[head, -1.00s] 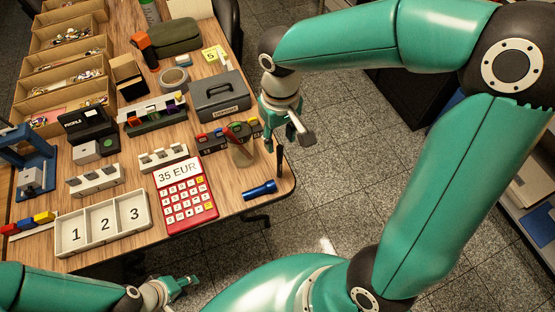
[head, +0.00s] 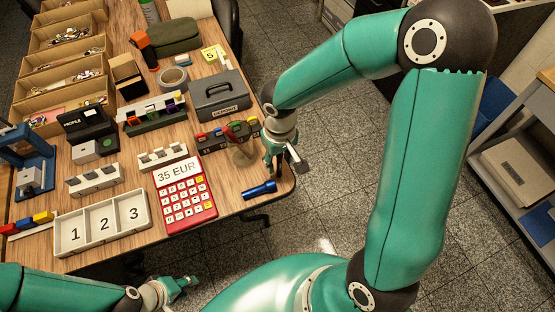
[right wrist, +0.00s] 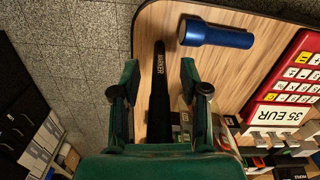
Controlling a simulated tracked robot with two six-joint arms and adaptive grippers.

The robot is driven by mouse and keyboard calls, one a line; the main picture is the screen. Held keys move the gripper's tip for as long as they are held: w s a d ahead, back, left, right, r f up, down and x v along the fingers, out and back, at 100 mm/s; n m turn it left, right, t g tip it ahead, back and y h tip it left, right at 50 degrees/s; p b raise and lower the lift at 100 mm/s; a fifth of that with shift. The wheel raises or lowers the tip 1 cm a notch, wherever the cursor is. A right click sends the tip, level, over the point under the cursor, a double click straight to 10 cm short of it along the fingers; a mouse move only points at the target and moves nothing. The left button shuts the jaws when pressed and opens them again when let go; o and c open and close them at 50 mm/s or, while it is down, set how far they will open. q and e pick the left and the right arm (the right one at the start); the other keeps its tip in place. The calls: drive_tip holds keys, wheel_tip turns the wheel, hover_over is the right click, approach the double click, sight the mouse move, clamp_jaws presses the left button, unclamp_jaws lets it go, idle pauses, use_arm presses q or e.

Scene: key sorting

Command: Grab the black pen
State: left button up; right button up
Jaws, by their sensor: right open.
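The black pen (right wrist: 158,100), with white "MARKER" lettering, is near the right table edge. In the right wrist view it lies between the two fingers of my right gripper (right wrist: 160,75), apart from both. My right gripper is open and empty; in the head view it (head: 273,166) is over the table's right edge and covers much of the pen. How high the fingers are above the tabletop is hard to tell. My left gripper (head: 187,283) is off the table's front edge, low in the head view, away from the pen; its finger opening is unclear.
A blue flashlight (head: 259,188) lies close to the pen. A red calculator (head: 184,193), a key rack (head: 216,136) and a grey cash box (head: 219,96) are to the left. Floor lies beyond the right edge.

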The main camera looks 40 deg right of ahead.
clamp_jaws()
idle(0.3)
